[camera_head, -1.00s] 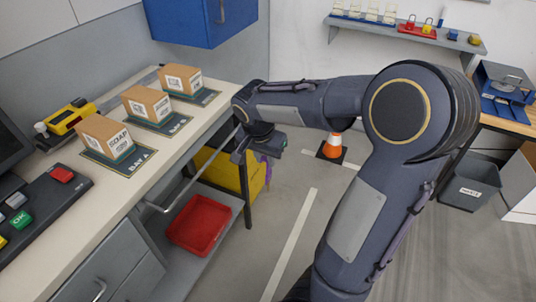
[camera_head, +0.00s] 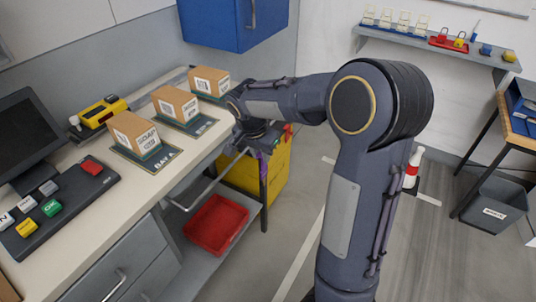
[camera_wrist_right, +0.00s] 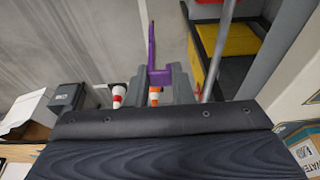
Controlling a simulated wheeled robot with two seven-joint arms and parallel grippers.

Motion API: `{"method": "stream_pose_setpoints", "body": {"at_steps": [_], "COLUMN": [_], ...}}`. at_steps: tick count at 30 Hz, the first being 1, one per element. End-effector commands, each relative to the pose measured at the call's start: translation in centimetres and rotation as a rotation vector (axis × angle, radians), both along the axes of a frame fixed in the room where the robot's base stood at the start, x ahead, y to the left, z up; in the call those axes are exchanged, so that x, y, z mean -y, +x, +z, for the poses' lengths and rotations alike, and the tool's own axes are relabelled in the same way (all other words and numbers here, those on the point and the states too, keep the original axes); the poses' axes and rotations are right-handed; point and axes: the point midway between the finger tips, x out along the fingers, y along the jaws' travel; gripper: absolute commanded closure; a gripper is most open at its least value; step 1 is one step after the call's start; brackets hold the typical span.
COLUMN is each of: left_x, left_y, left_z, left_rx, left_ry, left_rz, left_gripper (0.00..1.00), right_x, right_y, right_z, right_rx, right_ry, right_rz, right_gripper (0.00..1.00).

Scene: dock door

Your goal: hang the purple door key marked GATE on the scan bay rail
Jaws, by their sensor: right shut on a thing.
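The purple door key (camera_wrist_right: 152,58) is in the jaws of my right gripper (camera_wrist_right: 163,88) and extends beyond the fingertips in the right wrist view. Its marking cannot be read. In the head view only a small purple part (camera_head: 264,166) shows below my right gripper (camera_head: 268,139). The scan bay rail (camera_head: 205,185) is a metal bar along the front edge of the bench. My right gripper is near its far end. In the right wrist view the rail (camera_wrist_right: 220,45) runs just right of the key, with a gap between them. My left gripper is not in view.
Below are a red tray (camera_head: 215,223) and a yellow bin (camera_head: 280,170). A blue cabinet (camera_head: 232,25) hangs above. A grey bin (camera_head: 492,208) stands right.

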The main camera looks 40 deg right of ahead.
Motion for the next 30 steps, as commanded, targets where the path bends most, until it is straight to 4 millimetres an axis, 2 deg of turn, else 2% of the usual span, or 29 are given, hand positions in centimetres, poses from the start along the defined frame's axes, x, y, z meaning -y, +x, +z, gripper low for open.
{"method": "stream_pose_setpoints", "body": {"at_steps": [25,30], "left_x": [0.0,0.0], "left_y": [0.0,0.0], "left_z": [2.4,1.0], "left_rx": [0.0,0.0], "left_ry": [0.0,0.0], "left_rz": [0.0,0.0], "left_gripper": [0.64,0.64], "right_x": [-2.6,-2.6], "right_y": [6.3,6.2], "right_z": [0.1,-1.3], "right_rx": [-0.001,0.0], "right_ry": [0.001,0.0], "right_rz": [0.001,0.001], "right_gripper": [1.0,1.0]}}
